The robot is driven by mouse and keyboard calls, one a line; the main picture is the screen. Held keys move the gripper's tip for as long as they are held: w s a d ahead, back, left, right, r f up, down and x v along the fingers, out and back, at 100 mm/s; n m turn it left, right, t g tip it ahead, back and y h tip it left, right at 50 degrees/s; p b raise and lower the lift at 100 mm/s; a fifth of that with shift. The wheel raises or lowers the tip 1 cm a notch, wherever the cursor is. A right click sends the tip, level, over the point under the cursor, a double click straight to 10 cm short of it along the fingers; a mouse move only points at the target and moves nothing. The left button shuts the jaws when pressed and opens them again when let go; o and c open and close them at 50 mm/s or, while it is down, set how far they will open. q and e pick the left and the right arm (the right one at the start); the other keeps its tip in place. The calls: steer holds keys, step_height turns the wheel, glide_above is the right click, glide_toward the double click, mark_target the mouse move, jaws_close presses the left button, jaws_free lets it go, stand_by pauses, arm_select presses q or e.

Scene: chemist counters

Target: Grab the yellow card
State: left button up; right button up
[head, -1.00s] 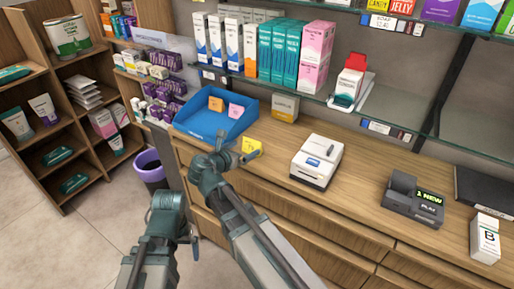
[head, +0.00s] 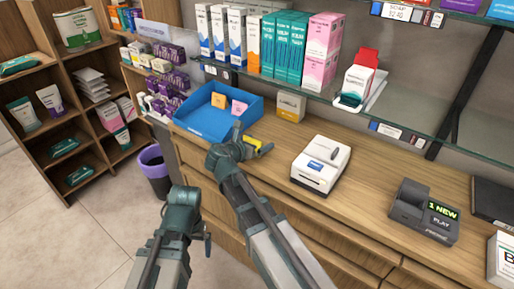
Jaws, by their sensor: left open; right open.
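The yellow card (head: 253,142) lies on the wooden counter, just right of the blue tray (head: 208,128). My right gripper (head: 252,140) is over the counter at the card, its jaws open. One finger points up toward the tray and the other lies at the card's right side. The gripper hides part of the card, and I cannot tell whether they touch. My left gripper (head: 207,232) is open and empty, low in front of the counter, away from the card.
The tray holds an orange card (head: 219,100) and a pink card (head: 239,107). A small tan box (head: 291,107) stands behind the yellow card. A white device (head: 321,164) and a dark terminal (head: 424,211) stand to the right. A purple-lined bin (head: 152,167) is on the floor.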

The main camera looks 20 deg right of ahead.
steer(key=shift+a, duration=0.1)
steer(key=c, duration=1)
steer(key=shift+r, duration=0.15)
